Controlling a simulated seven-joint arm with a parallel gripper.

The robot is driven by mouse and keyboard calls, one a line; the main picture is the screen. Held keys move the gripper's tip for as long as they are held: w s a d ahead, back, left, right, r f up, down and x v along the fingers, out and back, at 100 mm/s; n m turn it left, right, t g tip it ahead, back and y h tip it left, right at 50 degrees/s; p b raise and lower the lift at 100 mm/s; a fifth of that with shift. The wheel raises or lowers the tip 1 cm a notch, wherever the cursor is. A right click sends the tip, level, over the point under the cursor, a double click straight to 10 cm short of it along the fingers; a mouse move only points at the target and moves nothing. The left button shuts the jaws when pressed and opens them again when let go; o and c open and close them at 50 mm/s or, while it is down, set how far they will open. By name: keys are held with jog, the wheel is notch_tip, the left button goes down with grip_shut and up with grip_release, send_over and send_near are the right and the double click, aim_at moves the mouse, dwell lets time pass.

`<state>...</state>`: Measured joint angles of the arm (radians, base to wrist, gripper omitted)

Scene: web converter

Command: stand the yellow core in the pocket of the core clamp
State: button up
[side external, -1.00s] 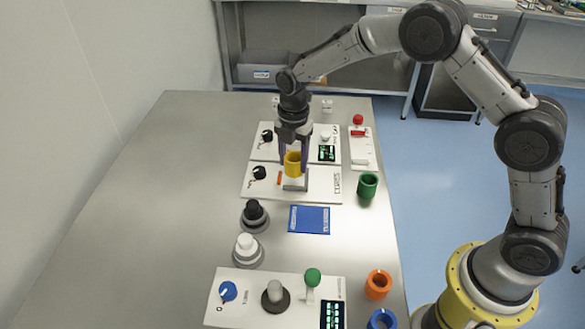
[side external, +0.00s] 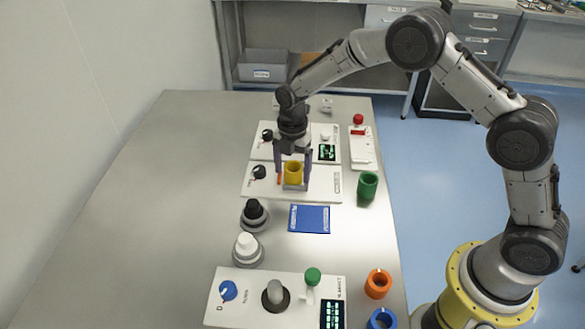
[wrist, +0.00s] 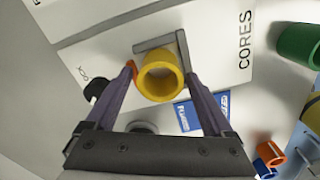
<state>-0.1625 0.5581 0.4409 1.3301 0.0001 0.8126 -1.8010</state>
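The yellow core (side external: 293,172) stands upright, open end up, at the grey core clamp (side external: 295,187) on the white CORES panel. In the wrist view the yellow core (wrist: 147,88) sits inside the corner of the L-shaped grey clamp wall (wrist: 158,44). My gripper (side external: 293,180) is lowered around the core with its fingers spread, one on each side. In the wrist view my gripper (wrist: 159,76) shows gaps between the fingertips and the core. The core's bottom edge is hidden. An orange piece (wrist: 131,70) lies beside the left fingertip.
A black knob (side external: 259,172) is left of the clamp. A green core (side external: 367,185) stands to the right. A blue card (side external: 309,219) lies in front. An orange core (side external: 378,283) and a blue core (side external: 382,319) stand near the front right. The table's left side is clear.

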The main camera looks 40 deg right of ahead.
jog(key=shift+r, duration=0.1)
notch_tip(320, 180, up, 12)
dwell(0.5)
jog(key=s+d+r+m+t, duration=0.2)
jog(key=s+d+r+m, duration=0.1)
jog(key=s+r+m, duration=0.4)
jog(key=s+d+r+m+t, duration=0.1)
jog(key=s+d+r+m, duration=0.2)
jog(key=s+r+m, duration=0.5)
jog(key=s+d+f+m+t, duration=0.2)
jog(key=s+m, duration=0.5)
jog(key=s, duration=1.1)
jog(key=shift+f+t, duration=0.3)
jog(key=shift+f, duration=0.4)
